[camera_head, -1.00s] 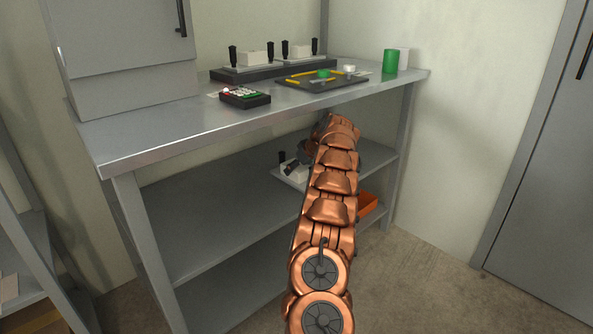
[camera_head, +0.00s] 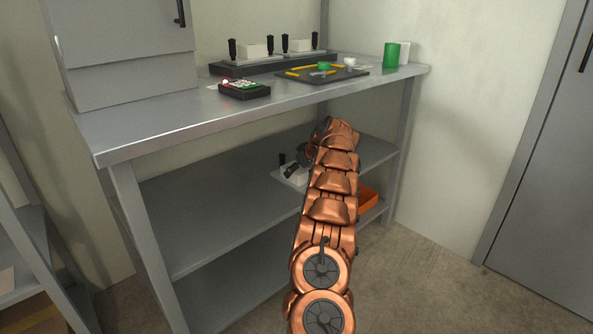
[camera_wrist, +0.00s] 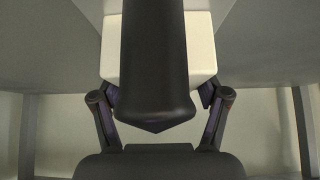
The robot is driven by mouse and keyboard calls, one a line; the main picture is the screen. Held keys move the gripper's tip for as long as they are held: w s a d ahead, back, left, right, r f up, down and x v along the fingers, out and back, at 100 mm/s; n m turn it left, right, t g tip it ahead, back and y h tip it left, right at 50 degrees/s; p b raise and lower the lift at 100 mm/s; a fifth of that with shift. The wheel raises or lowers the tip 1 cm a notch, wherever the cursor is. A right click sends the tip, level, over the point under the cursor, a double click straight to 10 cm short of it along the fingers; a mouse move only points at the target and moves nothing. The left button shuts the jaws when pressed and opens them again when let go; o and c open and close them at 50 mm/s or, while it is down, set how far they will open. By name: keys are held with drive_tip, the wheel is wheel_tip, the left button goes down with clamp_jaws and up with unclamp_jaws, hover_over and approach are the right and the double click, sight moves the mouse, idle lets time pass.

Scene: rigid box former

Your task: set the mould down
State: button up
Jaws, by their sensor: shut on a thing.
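The mould (camera_head: 296,177) is a pale block on a light plate with dark upright handles. It shows at the middle shelf, left of my arm, partly hidden by my wrist. My gripper (camera_wrist: 160,104) is shut on the mould, its two fingers either side of the dark handle in the wrist view. The mould's white block (camera_wrist: 202,48) shows behind that handle. In the head view my gripper is mostly hidden behind the mould and my arm. Whether the plate touches the shelf is unclear.
The middle shelf (camera_head: 220,215) is bare to the left of the mould. An orange bin (camera_head: 368,199) sits lower right. The worktop (camera_head: 150,125) above carries a dark tray (camera_head: 350,76), a keypad box (camera_head: 246,92), a green cylinder (camera_head: 391,55) and similar handled blocks (camera_head: 253,50).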

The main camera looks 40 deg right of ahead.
drive_tip(key=o, duration=1.8)
drive_tip(key=shift+r, duration=0.1)
drive_tip(key=shift+s+r, duration=0.25)
drive_tip(key=shift+r, duration=0.3)
drive_tip(key=p+v, duration=0.3)
drive_tip(key=v, duration=0.7)
drive_tip(key=shift+s+r+p, duration=0.2)
drive_tip(key=shift+s+p, duration=0.15)
